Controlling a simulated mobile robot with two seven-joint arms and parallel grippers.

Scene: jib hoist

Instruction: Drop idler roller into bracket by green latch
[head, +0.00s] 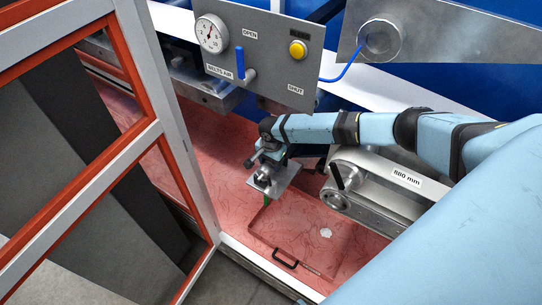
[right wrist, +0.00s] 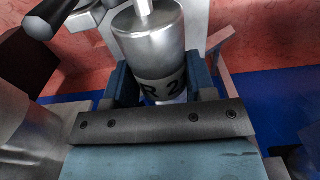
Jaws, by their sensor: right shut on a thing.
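My right gripper (head: 268,162) is above the red floor panel, near the middle of the head view. In the right wrist view, its blue jaws (right wrist: 162,85) are shut on a silver idler roller (right wrist: 150,45), with a pale band marked "R 2". A thin shaft sticks out of the roller's far end. In the head view the roller is mostly hidden by the gripper. A light grey plate (head: 287,177), perhaps part of the bracket, shows beside the gripper. A narrow green piece (head: 266,201), perhaps the green latch, shows just below it. My left gripper is not in view.
A grey panel (head: 270,52) with gauge, blue lever and yellow button hangs above. A conveyor end (head: 375,185) labelled "880 mm" lies right of the gripper. A red-and-white framed door (head: 150,130) stands left. A black handle (head: 286,264) lies on the red panel (head: 235,205).

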